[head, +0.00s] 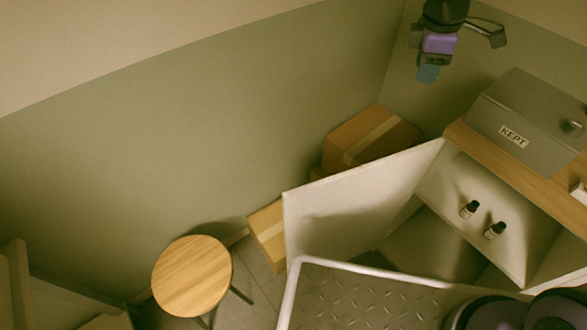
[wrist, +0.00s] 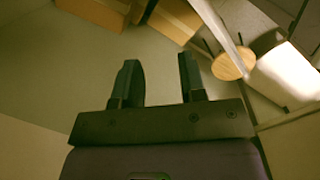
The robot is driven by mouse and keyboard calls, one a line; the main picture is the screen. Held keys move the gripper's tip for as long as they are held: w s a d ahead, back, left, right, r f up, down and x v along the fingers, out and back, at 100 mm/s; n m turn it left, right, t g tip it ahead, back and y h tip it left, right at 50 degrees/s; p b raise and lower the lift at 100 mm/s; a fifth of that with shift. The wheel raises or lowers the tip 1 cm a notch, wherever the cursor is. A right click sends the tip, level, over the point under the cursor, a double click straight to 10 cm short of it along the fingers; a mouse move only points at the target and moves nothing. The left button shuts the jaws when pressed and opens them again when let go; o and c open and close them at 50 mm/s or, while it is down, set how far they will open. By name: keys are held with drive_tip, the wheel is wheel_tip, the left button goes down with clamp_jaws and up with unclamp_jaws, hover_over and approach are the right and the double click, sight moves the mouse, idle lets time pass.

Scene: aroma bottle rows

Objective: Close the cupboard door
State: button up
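The cupboard (head: 500,165) stands at the right of the head view, white with a wooden top. Its white door (head: 345,195) is swung wide open, reaching out to the left from the cupboard's far front edge. In the wrist view, a pale slanted panel (wrist: 222,32) at the top right looks like the door. My gripper (head: 428,74) hangs high at the top of the head view, beyond and above the door, apart from it. In the wrist view its two fingers (wrist: 158,82) are spread with nothing between them.
Two small dark bottles (head: 468,209) (head: 495,230) stand inside the cupboard. A grey box marked KEPT (head: 525,120) sits on top. Cardboard boxes (head: 370,137) (head: 268,235) lie behind the door by the wall. A round wooden stool (head: 192,275) stands left of the door.

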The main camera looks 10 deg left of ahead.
drive_tip(key=w+a+f+n+g, duration=0.1)
drive_tip(key=a+f+n, duration=0.5)
drive_tip(key=f, duration=0.6)
drive_tip(key=w+a+f+n+g, duration=0.15)
drive_tip(key=a+f+n, duration=0.25)
drive_tip(key=a+f, duration=0.6)
drive_tip(key=s+a+f+n+g, duration=0.1)
drive_tip(key=s+f, duration=0.4)
drive_tip(key=f, duration=0.7)
drive_tip(key=s+a+f+n+g, duration=0.1)
drive_tip(key=s+a+f+n, duration=0.3)
drive_tip(key=f, duration=0.9)
drive_tip(key=s+a+f+n+g+y, duration=0.1)
drive_tip(key=s+a+f+n, duration=0.2)
drive_tip(key=s+f, duration=0.5)
wheel_tip(320, 180, down, 5)
drive_tip(key=shift+s+f+n, duration=0.1)
drive_tip(key=shift+f+n, duration=0.05)
drive_tip(key=shift+n, duration=0.15)
drive_tip(key=shift+c, duration=0.5)
drive_tip(key=shift+a, duration=0.1)
clamp_jaws()
